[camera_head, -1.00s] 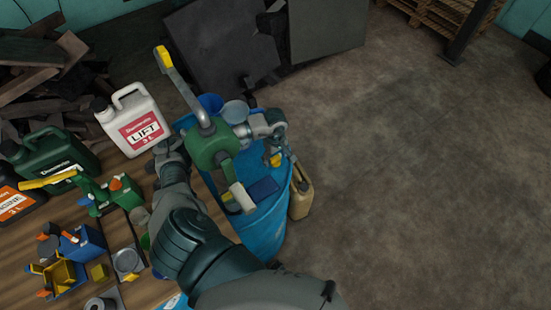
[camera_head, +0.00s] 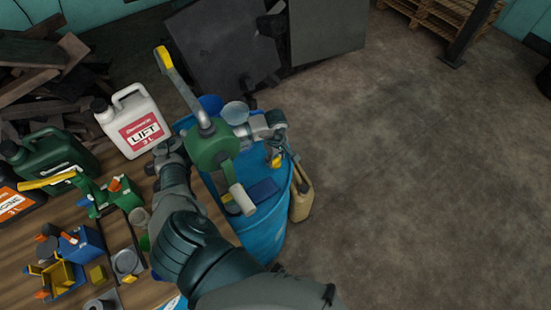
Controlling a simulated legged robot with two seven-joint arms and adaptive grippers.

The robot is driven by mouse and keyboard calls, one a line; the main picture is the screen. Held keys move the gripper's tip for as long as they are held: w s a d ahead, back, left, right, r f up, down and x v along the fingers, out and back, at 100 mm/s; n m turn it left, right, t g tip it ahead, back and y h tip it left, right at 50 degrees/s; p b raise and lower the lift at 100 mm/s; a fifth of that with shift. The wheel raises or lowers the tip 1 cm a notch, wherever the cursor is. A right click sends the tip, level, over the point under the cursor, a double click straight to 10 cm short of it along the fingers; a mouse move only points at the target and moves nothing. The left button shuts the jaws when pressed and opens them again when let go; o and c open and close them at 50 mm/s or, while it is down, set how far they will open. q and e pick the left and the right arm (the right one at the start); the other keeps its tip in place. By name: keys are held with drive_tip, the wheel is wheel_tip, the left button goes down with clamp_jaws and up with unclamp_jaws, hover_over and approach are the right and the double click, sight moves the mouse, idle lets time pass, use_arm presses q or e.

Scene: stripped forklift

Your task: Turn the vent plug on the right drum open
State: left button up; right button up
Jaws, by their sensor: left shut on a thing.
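The blue drum (camera_head: 262,235) stands right of the wooden bench, with a green pump (camera_head: 213,147) and its grey crank on top. My left arm comes up from the bottom edge and passes behind the pump. My left gripper (camera_head: 276,147) is over the drum's far right rim, partly hidden. It is shut on a small yellow piece (camera_head: 276,161) at the drum top, which looks like the vent plug; how far it is turned cannot be told. My right gripper is not in view.
A white jug (camera_head: 142,128) and a green can (camera_head: 50,160) stand on the bench (camera_head: 120,175) at left, among small tools. A tan can (camera_head: 301,200) stands against the drum's right side. Dark panels (camera_head: 225,45) stand behind. The floor at right is clear.

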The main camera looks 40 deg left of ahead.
use_arm(q)
drive_tip(key=n+b, duration=0.1)
drive_tip(key=n, duration=0.4)
drive_tip(key=shift+f+b, duration=0.1)
drive_tip(key=shift+b, duration=0.25)
drive_tip(key=n+b, duration=0.1)
drive_tip(key=n, duration=0.4)
drive_tip(key=shift+n, duration=3.3)
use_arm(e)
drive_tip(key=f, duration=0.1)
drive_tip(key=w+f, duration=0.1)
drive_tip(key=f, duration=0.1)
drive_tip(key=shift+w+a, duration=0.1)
